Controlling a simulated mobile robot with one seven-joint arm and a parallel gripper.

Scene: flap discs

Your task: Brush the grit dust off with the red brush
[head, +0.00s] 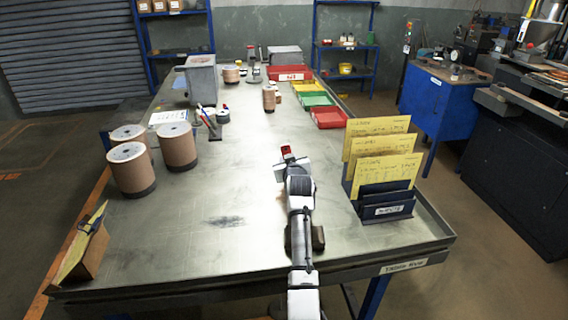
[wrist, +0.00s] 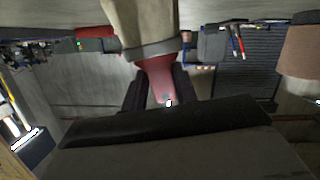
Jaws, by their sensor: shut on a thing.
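My gripper (head: 291,160) is shut on the red brush, held above the middle of the table. In the head view only a small red part of the brush (head: 286,150) shows past the gripper. In the wrist view the red handle (wrist: 156,78) sits between the two dark fingers (wrist: 158,92). A grey band and pale bristles extend from the handle, away from the gripper. The grit dust looks like a dark smudge (head: 224,222) on the bare tabletop, left of my arm and apart from the brush.
The table (head: 190,255) has free room around the smudge. Several brown spools (head: 131,170) stand at the left. A dark holder (head: 385,198) with yellow cards stands at the right. A dark block (head: 318,238) lies partly behind my arm. A cardboard piece (head: 84,248) stands front left.

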